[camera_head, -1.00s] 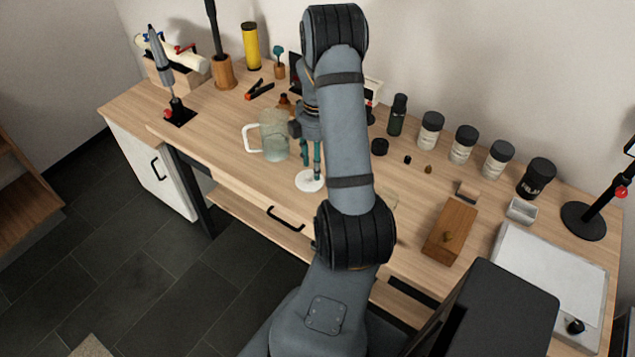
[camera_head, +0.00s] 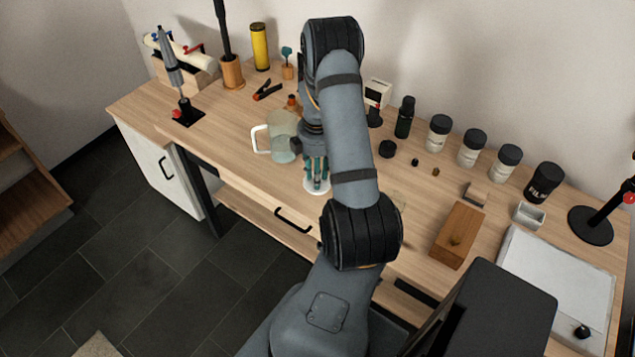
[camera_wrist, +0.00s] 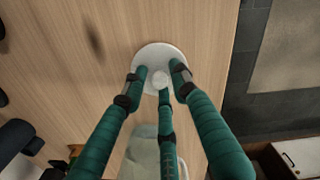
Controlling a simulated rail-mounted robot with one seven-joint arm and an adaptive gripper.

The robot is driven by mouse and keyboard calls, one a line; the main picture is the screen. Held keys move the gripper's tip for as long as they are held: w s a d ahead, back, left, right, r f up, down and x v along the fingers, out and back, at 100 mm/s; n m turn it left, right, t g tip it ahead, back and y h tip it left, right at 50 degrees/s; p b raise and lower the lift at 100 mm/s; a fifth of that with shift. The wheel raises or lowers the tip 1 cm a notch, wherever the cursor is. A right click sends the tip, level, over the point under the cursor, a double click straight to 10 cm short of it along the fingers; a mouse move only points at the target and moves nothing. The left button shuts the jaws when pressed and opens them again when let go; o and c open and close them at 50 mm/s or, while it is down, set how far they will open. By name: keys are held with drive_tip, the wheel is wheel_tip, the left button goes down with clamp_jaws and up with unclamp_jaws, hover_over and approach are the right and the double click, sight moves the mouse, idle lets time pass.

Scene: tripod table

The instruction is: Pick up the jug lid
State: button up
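The jug lid (camera_wrist: 160,54) is a round white disc with a small white knob in the middle. It lies on the wooden table and shows in the head view (camera_head: 316,188), partly covered by my fingers. My gripper (camera_wrist: 159,76) has three teal fingers with dark bands. It is just above the lid, with the fingertips spread apart around the knob. I cannot tell whether any fingertip touches the lid. The clear jug (camera_head: 285,150) with a white handle stands upright beside my gripper, on its left in the head view. My arm hides part of the jug.
Small bottles and dark-capped jars (camera_head: 470,148) line the back right. A wooden block (camera_head: 458,236) and a white board (camera_head: 555,280) lie at the right. A clamp (camera_head: 268,89) lies behind the jug. The table's front edge is close to the lid.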

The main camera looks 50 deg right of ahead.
drive_tip(key=c, duration=0.6)
clamp_jaws()
drive_tip(key=shift+r, duration=0.1)
